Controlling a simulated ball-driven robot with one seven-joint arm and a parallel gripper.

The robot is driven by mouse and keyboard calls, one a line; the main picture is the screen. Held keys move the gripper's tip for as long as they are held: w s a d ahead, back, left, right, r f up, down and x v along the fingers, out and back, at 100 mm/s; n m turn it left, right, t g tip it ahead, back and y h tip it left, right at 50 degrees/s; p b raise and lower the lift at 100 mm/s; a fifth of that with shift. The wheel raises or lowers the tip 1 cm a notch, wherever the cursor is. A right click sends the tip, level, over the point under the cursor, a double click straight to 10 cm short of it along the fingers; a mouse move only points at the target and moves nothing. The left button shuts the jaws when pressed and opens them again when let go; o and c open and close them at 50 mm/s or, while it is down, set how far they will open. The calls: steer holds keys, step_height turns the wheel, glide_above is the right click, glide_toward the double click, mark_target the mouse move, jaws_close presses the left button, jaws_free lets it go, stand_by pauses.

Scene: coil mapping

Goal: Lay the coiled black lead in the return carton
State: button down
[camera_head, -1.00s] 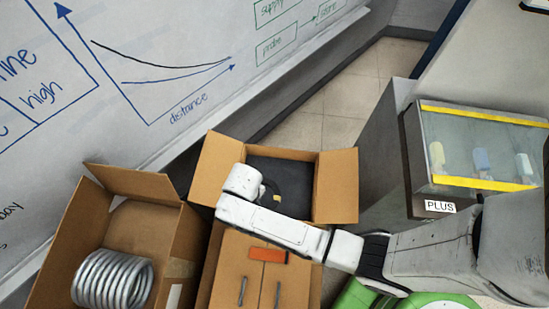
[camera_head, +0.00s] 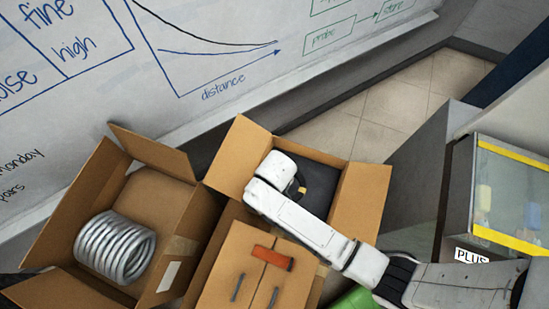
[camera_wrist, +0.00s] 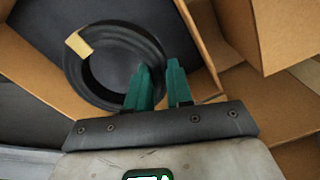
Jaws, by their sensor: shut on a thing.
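The coiled black lead (camera_wrist: 82,75) is a dark ring with a yellow tag, seen in the wrist view. My gripper (camera_wrist: 160,75) has teal fingers shut on the ring's right side. In the head view my gripper's fingers are hidden behind my white wrist, and only a bit of the dark ring and yellow tag (camera_head: 301,190) shows. The lead is over or inside an open carton (camera_head: 362,205) with a dark floor. I cannot tell whether the lead touches that floor. No label shows to confirm this as the return carton.
Another open carton (camera_head: 72,205) at left holds a silver metal coil (camera_head: 115,248). Brown closed doors or flaps with handles and an orange strip (camera_head: 272,257) lie in front of the dark-floored carton. A glass-fronted case (camera_head: 510,195) stands at right; a whiteboard (camera_head: 200,70) is behind.

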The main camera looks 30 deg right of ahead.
steer(key=w+f, duration=0.1)
steer(key=f, duration=0.1)
steer(key=w+d+f+b, duration=0.1)
steer(key=w+f, duration=0.1)
steer(key=shift+w+d+f, duration=0.1)
steer(key=shift+w+f, duration=0.05)
steer(key=shift+f, duration=0.1)
steer(key=shift+f+b, duration=0.4)
steer(key=shift+f, duration=1.05)
steer(key=shift+f, duration=0.1)
steer(key=c, duration=1)
jaws_free()
step_height(320, 180, up, 12)
steer(key=p, duration=0.2)
steer(key=shift+p, duration=0.4)
